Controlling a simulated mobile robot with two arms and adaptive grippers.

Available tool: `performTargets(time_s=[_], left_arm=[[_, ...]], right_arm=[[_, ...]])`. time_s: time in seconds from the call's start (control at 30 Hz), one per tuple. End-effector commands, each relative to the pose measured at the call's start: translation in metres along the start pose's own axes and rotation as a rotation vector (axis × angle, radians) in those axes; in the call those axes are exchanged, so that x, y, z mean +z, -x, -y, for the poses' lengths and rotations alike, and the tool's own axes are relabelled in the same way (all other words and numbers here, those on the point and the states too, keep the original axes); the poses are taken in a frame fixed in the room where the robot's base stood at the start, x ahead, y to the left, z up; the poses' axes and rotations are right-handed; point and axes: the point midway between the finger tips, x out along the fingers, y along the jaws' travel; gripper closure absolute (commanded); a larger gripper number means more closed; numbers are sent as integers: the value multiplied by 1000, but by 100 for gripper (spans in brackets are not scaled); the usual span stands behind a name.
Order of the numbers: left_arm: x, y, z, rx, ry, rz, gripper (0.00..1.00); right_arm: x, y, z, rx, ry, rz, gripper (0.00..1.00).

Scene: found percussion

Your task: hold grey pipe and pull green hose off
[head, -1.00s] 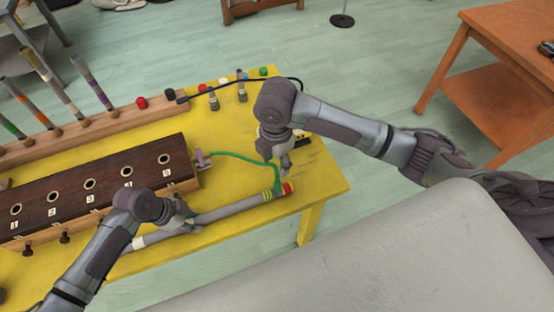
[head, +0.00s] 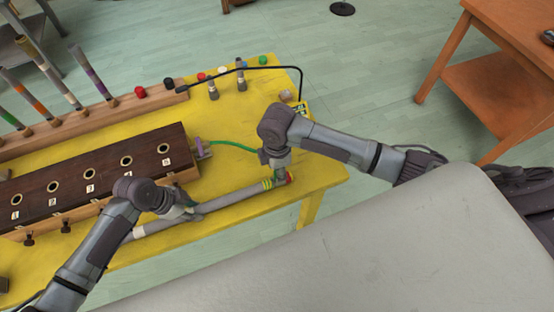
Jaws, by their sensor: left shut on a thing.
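The grey pipe (head: 232,198) lies along the front of the yellow table, with yellow-green bands and a red end at its right. My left gripper (head: 192,210) is shut on the pipe left of its middle. The green hose (head: 232,146) runs from a purple fitting on the dark box and passes behind my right arm. My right gripper (head: 280,174) is at the pipe's banded right end, where a bit of green shows by its fingers. Its fingers are small and partly hidden, so I cannot tell whether they hold the hose.
The dark box with numbered holes (head: 100,180) stands behind the pipe. A wooden rack (head: 90,122) with upright tubes stands behind it. A brown table (head: 500,90) stands at the right.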

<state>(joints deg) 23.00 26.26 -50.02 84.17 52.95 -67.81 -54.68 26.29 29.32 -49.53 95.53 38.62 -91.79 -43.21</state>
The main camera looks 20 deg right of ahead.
Motion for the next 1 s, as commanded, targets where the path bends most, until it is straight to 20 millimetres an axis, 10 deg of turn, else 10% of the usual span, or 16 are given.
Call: performTargets(time_s=[0.5, 0.8, 1.0], left_arm=[[0, 0, 0, -1, 0, -1, 100], [0, 0, 0, -1, 0, -1, 100], [0, 0, 0, -1, 0, -1, 100]], right_arm=[[0, -17, 0, 2, 1, 0, 51], [0, -17, 0, 2, 1, 0, 100], [0, -16, -1, 2, 1, 0, 100]])
